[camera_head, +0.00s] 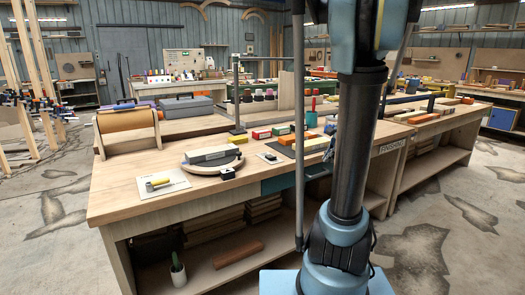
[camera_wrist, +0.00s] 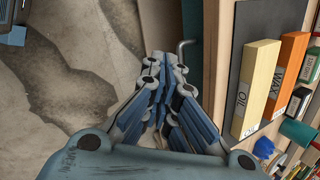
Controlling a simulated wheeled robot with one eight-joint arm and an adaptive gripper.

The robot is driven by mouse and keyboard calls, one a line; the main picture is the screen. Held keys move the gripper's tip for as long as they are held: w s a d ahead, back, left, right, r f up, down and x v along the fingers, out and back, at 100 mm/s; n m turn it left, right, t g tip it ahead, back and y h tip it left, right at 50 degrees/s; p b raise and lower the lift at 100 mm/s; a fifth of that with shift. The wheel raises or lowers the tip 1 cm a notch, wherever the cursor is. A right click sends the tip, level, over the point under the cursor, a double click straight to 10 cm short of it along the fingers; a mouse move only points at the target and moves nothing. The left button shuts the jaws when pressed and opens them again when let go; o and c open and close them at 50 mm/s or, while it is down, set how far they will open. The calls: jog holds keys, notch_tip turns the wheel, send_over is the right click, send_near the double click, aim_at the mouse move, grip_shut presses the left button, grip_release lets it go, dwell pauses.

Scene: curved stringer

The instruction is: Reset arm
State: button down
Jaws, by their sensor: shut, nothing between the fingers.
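My gripper (camera_wrist: 165,62) shows in the wrist view with its blue-grey linked fingers drawn together and nothing between them. It hangs over the floor beside the workbench's edge, left of a yellow OIL block (camera_wrist: 258,90) and an orange WAX block (camera_wrist: 288,72), touching neither. In the head view my arm stands upright in front of the workbench (camera_head: 120,200), and I cannot make out the gripper clearly there. A curved piece (camera_head: 218,170) lies on the bench with a grey block (camera_head: 212,154) on top.
A white sheet with a yellow-handled tool (camera_head: 158,182) lies at the bench's left. Small red and green boxes (camera_head: 262,134) stand behind the curved piece. A second bench (camera_head: 425,135) stands at the right. The stained floor (camera_wrist: 60,110) beside the bench is clear under my gripper.

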jog(key=s+a+f+n+h, duration=0.1)
jog(key=s+a+f+n, duration=0.1)
jog(key=s+n, duration=0.3)
jog(key=s+a+f+n+g+h, duration=0.1)
jog(key=s+a+f+n, duration=0.2)
jog(key=s, duration=0.9)
jog(key=s+a+f+n+h, duration=0.1)
jog(key=s+a+f+n, duration=0.2)
jog(key=s+n, duration=0.4)
jog(key=shift+s+a+f+n+g, duration=0.2)
jog(key=shift+s+f+n+g, duration=0.15)
jog(key=shift+s+f, duration=0.5)
jog(key=shift+w+f, duration=0.2)
jog(key=shift+w, duration=0.3)
